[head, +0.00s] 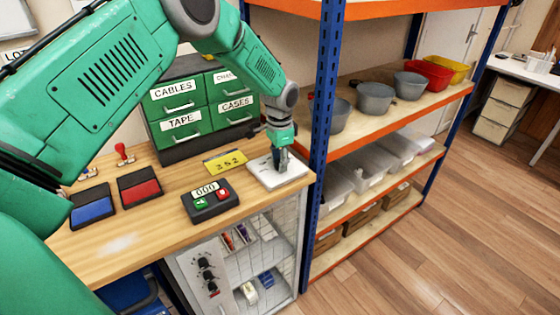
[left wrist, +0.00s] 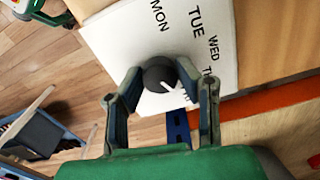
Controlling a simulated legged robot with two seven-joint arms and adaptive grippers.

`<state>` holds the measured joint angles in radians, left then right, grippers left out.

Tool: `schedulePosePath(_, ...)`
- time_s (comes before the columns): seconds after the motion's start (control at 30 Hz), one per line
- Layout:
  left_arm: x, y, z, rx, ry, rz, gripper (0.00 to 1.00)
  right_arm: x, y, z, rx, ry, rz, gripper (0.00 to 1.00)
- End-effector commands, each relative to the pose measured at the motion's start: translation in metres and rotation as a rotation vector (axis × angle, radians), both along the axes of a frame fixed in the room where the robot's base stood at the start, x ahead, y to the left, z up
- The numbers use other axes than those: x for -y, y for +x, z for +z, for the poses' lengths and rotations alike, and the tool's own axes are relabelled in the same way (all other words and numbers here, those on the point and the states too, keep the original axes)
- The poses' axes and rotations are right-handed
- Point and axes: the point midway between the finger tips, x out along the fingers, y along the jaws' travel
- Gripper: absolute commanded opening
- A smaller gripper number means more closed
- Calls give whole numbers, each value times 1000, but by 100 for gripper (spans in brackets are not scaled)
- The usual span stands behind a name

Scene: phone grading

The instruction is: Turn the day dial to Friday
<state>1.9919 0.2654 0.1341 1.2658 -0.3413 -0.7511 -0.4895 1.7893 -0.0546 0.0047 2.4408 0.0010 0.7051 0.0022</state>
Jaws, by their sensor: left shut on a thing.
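The day dial is a white plate (head: 262,180) on the workbench's right end. In the left wrist view its plate (left wrist: 125,42) reads MON, TUE, WED and part of TH, with more lettering partly covered by a finger. A dark round knob (left wrist: 158,72) sits on it. The knob's white mark points to the lower right in that view, toward the partly covered lettering, which I cannot read fully. My left gripper (head: 279,160) reaches down onto the plate, and its fingers (left wrist: 160,76) are shut on the knob from both sides.
A black counter box (head: 210,207) with green and red buttons and a yellow 252 plate (head: 225,162) lie left of the dial. Blue (head: 92,208) and red (head: 141,189) pads are further left. Green drawers (head: 180,97) stand behind. A blue shelf post (head: 321,110) rises close on the right.

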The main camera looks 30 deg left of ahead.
Motion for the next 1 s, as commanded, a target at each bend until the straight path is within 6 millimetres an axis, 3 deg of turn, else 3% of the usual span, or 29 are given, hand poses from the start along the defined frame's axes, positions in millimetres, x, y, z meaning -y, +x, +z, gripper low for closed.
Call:
schedulePosePath(0.4,-1,6,4,18,2,-237,1,0,0,0,0,0,0,38)
schedulePosePath(1.0,-1,6,4,17,3,-290,1,0,0,0,0,0,0,38)
